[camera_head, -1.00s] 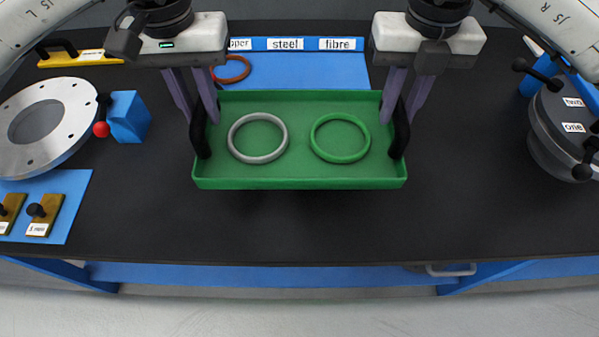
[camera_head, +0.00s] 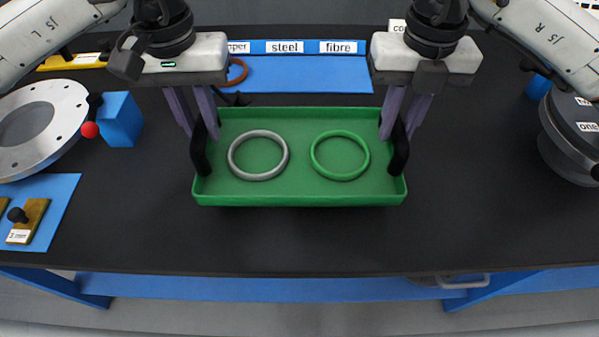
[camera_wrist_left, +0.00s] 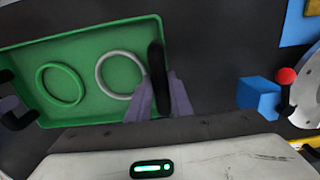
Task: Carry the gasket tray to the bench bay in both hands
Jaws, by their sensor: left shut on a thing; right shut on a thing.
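The green gasket tray (camera_head: 300,198) holds a grey ring (camera_head: 258,174) on its left and a green ring (camera_head: 340,175) on its right. It has a black handle at each end. My left gripper (camera_head: 205,140) is shut on the tray's left handle (camera_head: 199,155). My right gripper (camera_head: 396,138) is shut on the right handle (camera_head: 399,155). The tray looks level and seems held above the black bench; the gap is hard to judge. In the left wrist view the tray (camera_wrist_left: 85,115) shows with both rings, and my left fingers (camera_wrist_left: 160,95) are at the black handle.
A blue mat (camera_head: 300,76) with labels "steel" and "fibre" lies behind the tray, with a brown-red ring (camera_head: 240,70) on it. A flanged disc (camera_head: 35,130) and a blue block (camera_head: 121,120) stand left. A dark round part (camera_head: 572,140) stands right. The bench front is clear.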

